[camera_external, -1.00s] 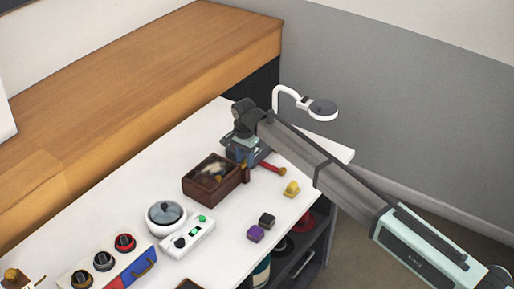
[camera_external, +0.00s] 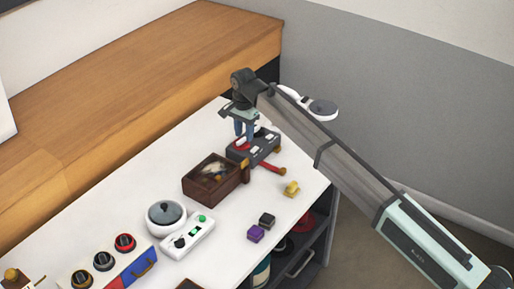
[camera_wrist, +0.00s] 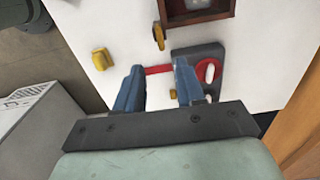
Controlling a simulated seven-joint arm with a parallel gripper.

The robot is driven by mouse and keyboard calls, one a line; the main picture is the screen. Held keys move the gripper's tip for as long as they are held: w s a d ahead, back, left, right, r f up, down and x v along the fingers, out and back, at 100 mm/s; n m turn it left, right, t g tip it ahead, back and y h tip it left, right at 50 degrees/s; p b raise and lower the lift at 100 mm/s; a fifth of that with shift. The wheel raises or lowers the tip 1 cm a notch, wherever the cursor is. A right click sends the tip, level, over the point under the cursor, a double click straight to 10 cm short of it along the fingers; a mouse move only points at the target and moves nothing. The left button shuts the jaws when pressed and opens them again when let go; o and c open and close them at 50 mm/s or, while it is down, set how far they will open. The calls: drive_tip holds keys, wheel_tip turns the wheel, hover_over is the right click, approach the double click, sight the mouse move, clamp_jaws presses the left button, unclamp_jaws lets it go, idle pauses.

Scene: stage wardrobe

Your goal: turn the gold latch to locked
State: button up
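A gold latch-like piece (camera_wrist: 158,36) is at the edge of the dark wooden box (camera_wrist: 200,17) in the wrist view. In the external view this gold piece (camera_external: 246,168) is at the box's right corner. My gripper (camera_wrist: 159,66) is open and empty, with its two blue fingers apart. In the external view my gripper (camera_external: 244,136) is above the grey panel (camera_external: 246,154), beyond the box. A red bar (camera_wrist: 158,70) shows between the fingers from the wrist. The gold piece is past the fingertips in that view, apart from them. Its locked or unlocked marking cannot be made out.
The grey panel carries a red and white switch (camera_wrist: 207,71). A yellow block (camera_external: 291,188) and black and purple cubes (camera_external: 266,220) lie on the white table. A round lidded pot (camera_external: 166,217) stands left of them. A white lamp (camera_external: 322,109) is behind my arm.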

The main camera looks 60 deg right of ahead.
drive_tip(key=shift+r, duration=1.15)
